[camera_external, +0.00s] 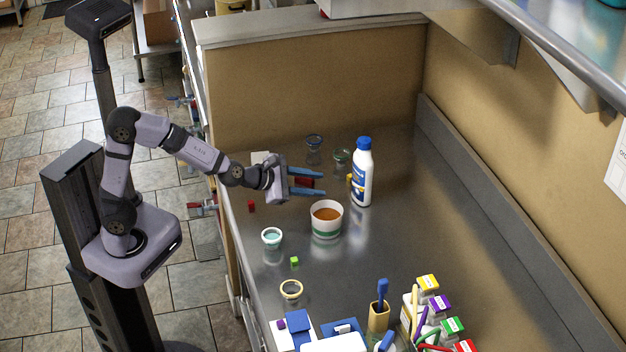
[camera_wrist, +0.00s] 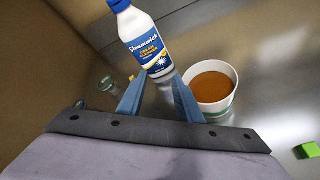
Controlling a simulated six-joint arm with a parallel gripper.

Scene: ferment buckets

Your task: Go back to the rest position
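My gripper (camera_external: 322,184) is out over the steel counter, its two blue fingers level and pointing right. In the wrist view my gripper (camera_wrist: 158,85) is open, with a clear gap and nothing held between the fingers. A white bottle with a blue cap and label (camera_external: 363,178) stands upright just beyond the fingertips; it also shows in the wrist view (camera_wrist: 146,42). A white bucket of orange-brown liquid (camera_external: 326,226) stands below and right of the fingers; it shows right of them in the wrist view (camera_wrist: 215,108). A dark red patch shows between the fingers; I cannot tell what it is.
Small glass jars (camera_external: 314,143) stand behind the gripper. A cup of bluish content (camera_external: 271,239), a red cube (camera_external: 251,206), a green cube (camera_external: 294,261) and a yellow-rimmed jar (camera_external: 291,290) are nearer. Boxes (camera_external: 440,305) crowd the front. The counter's right side is clear.

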